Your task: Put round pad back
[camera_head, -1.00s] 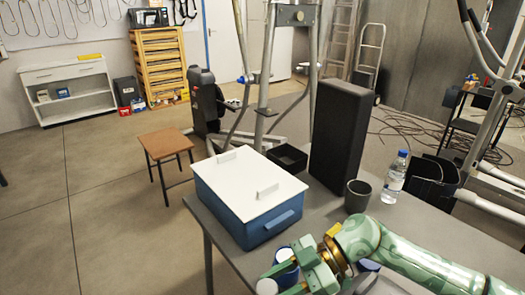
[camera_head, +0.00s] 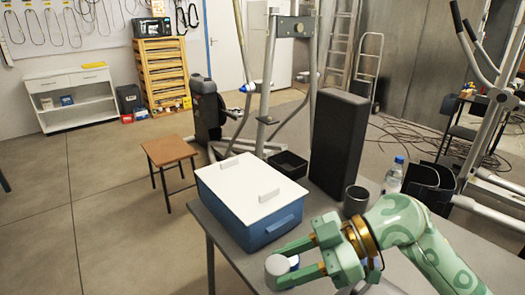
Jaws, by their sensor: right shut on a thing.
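The round pad (camera_head: 277,264) is a small pale disc-like piece, low in the middle of the head view. My right gripper (camera_head: 276,268) has one finger on either side of the pad and is shut on it, above the grey table's near part. Part of a blue object (camera_head: 294,262) shows between the fingers, just behind the pad; I cannot tell whether the two touch. My left gripper is not in view.
A blue box with a white lid (camera_head: 246,187) stands on the grey table (camera_head: 226,238). Behind my right arm stand a tall black block (camera_head: 338,146), a dark cup (camera_head: 356,200), a water bottle (camera_head: 393,178) and a black open tray (camera_head: 288,164). A wooden stool (camera_head: 168,151) stands left.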

